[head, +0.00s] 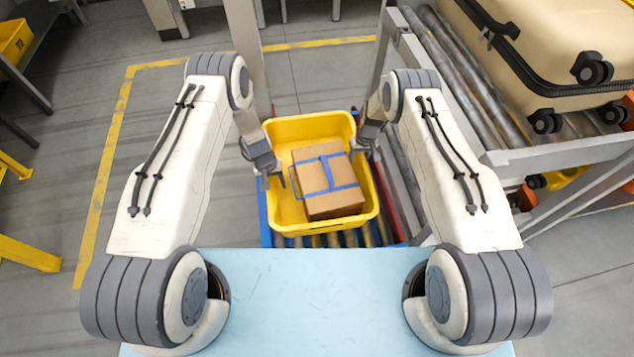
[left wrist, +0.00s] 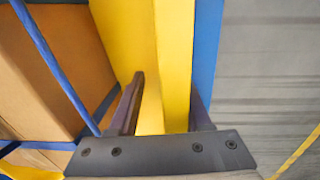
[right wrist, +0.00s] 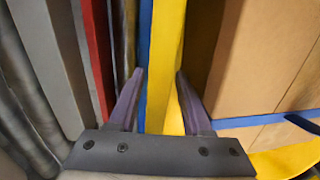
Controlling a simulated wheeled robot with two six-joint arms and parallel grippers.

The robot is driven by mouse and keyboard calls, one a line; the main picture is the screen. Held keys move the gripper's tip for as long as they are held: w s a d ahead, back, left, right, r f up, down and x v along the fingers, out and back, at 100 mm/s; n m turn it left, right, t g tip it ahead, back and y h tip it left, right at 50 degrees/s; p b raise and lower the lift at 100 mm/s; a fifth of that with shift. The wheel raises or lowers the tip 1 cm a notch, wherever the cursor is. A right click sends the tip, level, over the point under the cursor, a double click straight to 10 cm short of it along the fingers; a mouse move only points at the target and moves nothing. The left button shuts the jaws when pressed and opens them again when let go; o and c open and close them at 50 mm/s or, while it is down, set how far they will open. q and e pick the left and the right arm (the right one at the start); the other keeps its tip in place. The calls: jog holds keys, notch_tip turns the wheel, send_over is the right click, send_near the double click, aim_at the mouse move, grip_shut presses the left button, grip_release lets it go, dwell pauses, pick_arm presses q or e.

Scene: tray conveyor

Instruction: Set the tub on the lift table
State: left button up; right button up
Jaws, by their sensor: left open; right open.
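The yellow tub (head: 282,222) stands upright on a roller bed (head: 318,240) with a blue side edge. A cardboard box (head: 330,185) with blue straps lies inside the tub. My left gripper (head: 274,180) is open at the tub's left wall. In the left wrist view its fingers (left wrist: 163,95) straddle the yellow wall (left wrist: 175,60), one inside and one outside. My right gripper (head: 360,147) is open at the right wall. In the right wrist view its fingers (right wrist: 159,85) lie either side of that wall (right wrist: 165,50). I cannot tell whether the fingers touch it.
A roller conveyor (head: 455,75) with a large beige suitcase (head: 550,40) stands at the right. A grey post (head: 247,45) rises behind the tub. A light blue flat surface (head: 310,290) lies in front. Open floor with a yellow line (head: 108,165) is at the left.

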pick_arm(q)
jog(key=r, duration=0.7)
jog(key=a+r, duration=0.1)
jog(key=r, duration=0.3)
jog(key=shift+r, duration=0.35)
pick_arm(e)
jog(key=shift+w+d+r, duration=0.1)
pick_arm(q)
jog(key=shift+s+r, duration=0.1)
pick_arm(e)
jog(key=shift+r, duration=0.2)
jog(key=r, duration=0.7)
jog(key=d+r, duration=0.1)
jog(key=r, duration=0.3)
jog(key=shift+r, duration=0.25)
jog(key=shift+w, duration=0.1)
